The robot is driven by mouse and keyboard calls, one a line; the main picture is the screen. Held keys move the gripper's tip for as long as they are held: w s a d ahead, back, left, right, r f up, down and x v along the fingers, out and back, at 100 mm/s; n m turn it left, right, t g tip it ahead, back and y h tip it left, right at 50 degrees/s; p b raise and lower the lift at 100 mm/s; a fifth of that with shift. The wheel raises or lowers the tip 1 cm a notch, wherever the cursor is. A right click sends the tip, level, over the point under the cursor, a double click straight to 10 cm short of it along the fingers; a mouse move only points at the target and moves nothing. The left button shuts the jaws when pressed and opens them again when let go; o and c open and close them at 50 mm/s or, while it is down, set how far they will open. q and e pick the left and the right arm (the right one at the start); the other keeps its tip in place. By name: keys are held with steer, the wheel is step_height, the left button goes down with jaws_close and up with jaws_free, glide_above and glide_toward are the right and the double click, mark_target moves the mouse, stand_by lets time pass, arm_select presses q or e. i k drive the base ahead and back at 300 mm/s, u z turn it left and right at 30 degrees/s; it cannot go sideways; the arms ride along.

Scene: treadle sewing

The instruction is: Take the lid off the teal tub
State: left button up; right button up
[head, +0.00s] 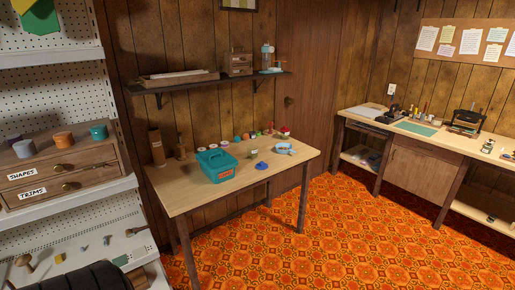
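A small round teal tub (98,132) stands at the right end of the top of a wooden drawer unit on the left. It looks closed on top, but its lid is too small to tell apart from the body. An orange-brown tub (64,140), a blue-grey tub (24,148) and a purple one (14,139) stand in a row to its left. Neither of my grippers shows in the head view.
The drawer unit (60,172) has labelled fronts with knobs and sits on a white shelf (85,202) against pegboard. A wooden table (190,196) holds a teal carrier (217,165), a light blue bowl (284,148) and small items. Patterned floor (340,235) is open to the right.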

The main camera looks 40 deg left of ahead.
mark_target(217, 160)
steer(key=u, duration=0.2)
steer(key=i, duration=1.55)
steer(key=u, duration=1.55)
steer(key=i, duration=1)
steer(key=u, duration=1)
